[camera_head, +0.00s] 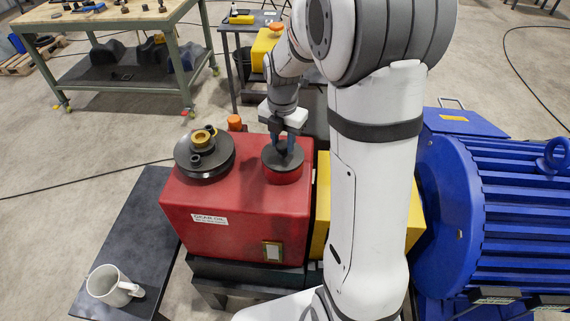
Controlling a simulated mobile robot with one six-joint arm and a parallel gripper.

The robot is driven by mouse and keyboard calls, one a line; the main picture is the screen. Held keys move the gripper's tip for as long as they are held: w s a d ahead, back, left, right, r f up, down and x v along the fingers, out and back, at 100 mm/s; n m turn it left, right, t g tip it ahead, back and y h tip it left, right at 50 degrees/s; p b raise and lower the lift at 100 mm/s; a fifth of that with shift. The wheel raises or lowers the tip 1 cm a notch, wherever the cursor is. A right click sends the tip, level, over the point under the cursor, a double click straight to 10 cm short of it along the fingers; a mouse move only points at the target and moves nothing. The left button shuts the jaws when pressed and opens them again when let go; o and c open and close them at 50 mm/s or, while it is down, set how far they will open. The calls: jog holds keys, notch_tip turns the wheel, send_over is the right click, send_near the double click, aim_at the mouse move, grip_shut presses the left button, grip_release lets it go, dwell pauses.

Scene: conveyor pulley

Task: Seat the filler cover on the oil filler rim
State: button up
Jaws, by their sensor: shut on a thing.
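My gripper (284,140) points down over the right part of the red gear oil housing (245,215). The cover looks level and lies directly over the short round red filler rim (284,177), which rises from the housing top. The cover hides the rim's opening and upper edge. I cannot tell whether the cover touches the rim or hangs just above it.
A dark round flange (187,160) with a brass ring (201,138) sits on the housing's left. An orange cap (235,123) is behind. A white mug (108,286) stands on a dark bench (150,215). A blue motor (490,215) and yellow guard (322,215) are right.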

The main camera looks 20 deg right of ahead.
jog(key=shift+f+b, duration=0.35)
jog(key=shift+f, duration=0.1)
dwell(0.4)
jog(key=o, duration=1.1)
jog(key=shift+o, duration=0.2)
jog(key=shift+r, duration=0.15)
notch_tip(320, 180, up, 8)
jog(key=shift+f, duration=0.2)
